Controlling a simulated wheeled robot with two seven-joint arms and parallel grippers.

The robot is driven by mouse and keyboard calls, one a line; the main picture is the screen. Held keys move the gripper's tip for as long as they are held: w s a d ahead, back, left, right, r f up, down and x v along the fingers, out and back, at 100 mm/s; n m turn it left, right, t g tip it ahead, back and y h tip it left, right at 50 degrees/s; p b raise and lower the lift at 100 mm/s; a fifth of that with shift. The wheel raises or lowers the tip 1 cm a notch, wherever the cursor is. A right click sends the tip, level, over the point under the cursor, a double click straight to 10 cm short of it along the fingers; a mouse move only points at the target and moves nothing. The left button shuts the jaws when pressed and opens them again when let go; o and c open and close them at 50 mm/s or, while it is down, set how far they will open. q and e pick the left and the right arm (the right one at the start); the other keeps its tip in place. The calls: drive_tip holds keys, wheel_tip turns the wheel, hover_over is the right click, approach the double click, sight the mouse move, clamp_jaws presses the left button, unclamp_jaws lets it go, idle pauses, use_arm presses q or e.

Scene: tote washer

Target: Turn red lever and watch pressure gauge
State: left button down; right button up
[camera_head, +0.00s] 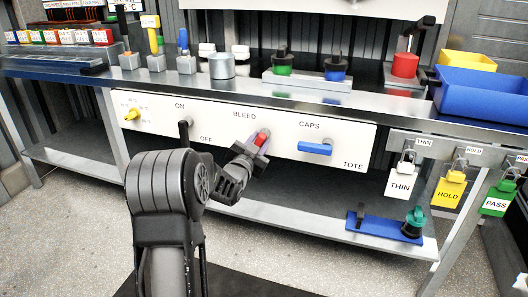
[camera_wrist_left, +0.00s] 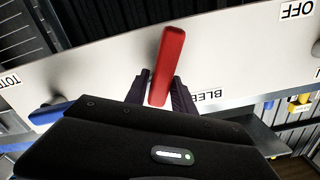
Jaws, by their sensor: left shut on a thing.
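The red lever (camera_head: 262,137) sits under the word BLEED on the white panel (camera_head: 225,112) at the front of the bench. My left gripper (camera_head: 257,146) reaches it from below left and is shut on it. In the left wrist view the red lever (camera_wrist_left: 168,62) stands nearly upright, leaning slightly right, between the two dark fingers of the gripper (camera_wrist_left: 161,92). I cannot make out a pressure gauge in either view. My right gripper is not in view.
On the same panel are a yellow knob (camera_head: 132,114), a dark ON/OFF lever (camera_head: 185,130) and a blue CAPS/TOTE handle (camera_head: 315,148). Tags hang at the right, including a yellow HOLD tag (camera_head: 449,190). A blue bin (camera_head: 480,97) stands on the bench. A lower shelf (camera_head: 300,212) runs below.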

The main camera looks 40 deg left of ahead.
use_arm(q)
drive_tip(key=m+b, duration=0.4)
drive_tip(key=m, duration=0.1)
drive_tip(key=shift+s+a+m, duration=0.1)
drive_tip(key=shift+a+m, duration=0.1)
drive_tip(key=shift+m, duration=0.1)
drive_tip(key=m+b, duration=0.3)
drive_tip(key=m, duration=0.1)
drive_tip(key=shift+a+r+b, duration=0.1)
drive_tip(key=shift+r+b, duration=0.05)
drive_tip(key=shift+b, duration=0.2)
drive_tip(key=shift+r+m+b, duration=0.15)
drive_tip(key=shift+m+b, duration=0.3)
drive_tip(key=shift+m, duration=0.35)
drive_tip(key=shift+r+m+b, duration=0.15)
drive_tip(key=shift+m+b, duration=0.3)
drive_tip(key=shift+m, duration=0.35)
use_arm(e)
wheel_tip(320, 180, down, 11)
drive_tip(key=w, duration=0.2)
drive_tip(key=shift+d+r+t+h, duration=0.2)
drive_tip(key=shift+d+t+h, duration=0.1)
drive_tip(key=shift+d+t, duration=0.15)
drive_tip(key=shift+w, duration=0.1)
use_arm(q)
drive_tip(key=c, duration=1.2)
unclamp_jaws()
